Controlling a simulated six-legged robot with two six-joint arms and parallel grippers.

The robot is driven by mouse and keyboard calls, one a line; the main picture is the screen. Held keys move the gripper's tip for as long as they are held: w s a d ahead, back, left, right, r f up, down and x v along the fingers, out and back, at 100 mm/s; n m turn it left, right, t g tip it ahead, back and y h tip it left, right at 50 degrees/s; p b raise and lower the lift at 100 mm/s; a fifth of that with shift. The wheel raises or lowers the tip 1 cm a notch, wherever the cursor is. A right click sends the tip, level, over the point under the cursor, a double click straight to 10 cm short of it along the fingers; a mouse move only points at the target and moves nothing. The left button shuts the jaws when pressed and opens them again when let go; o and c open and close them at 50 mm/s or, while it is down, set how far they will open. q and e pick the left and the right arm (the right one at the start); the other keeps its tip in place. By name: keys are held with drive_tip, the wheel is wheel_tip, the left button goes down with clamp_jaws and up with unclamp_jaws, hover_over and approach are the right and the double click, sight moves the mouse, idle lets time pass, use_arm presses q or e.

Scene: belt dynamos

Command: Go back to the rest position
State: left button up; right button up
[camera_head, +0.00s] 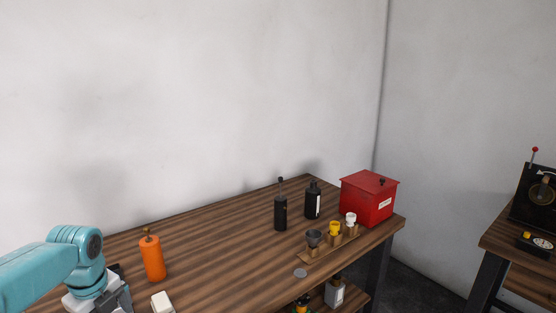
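My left arm comes in from the lower left, and its teal wrist bends down near the table's left end. My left gripper (114,300) is only partly in view at the bottom edge. Its fingertips are cut off, so I cannot tell whether it is open or shut, or whether it holds anything. My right gripper and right arm are not in view.
On the wooden table (215,257) stand an orange bottle (153,259) close to my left gripper, a white block (161,302), dark bottles (280,211), a rack (316,256) with small cups and a red box (367,199). A second table (513,245) stands right.

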use_arm(q)
drive_tip(key=s+d+f+n+h, duration=0.2)
drive_tip(key=d+f+n, duration=0.4)
drive_tip(key=d+f, duration=0.45)
drive_tip(key=s+d+f+n+h, duration=0.25)
drive_tip(key=d+f+n, duration=0.35)
drive_tip(key=f, duration=0.8)
drive_tip(key=s+d+f+n, duration=0.4)
drive_tip(key=s+n, duration=0.2)
drive_tip(key=s, duration=0.1)
drive_tip(key=s+d+f+n, duration=0.4)
drive_tip(key=s+d+n, duration=0.1)
drive_tip(key=s, duration=0.3)
drive_tip(key=shift+s+f+n, duration=0.25)
drive_tip(key=shift+s+n, duration=0.05)
drive_tip(key=shift+n, duration=0.3)
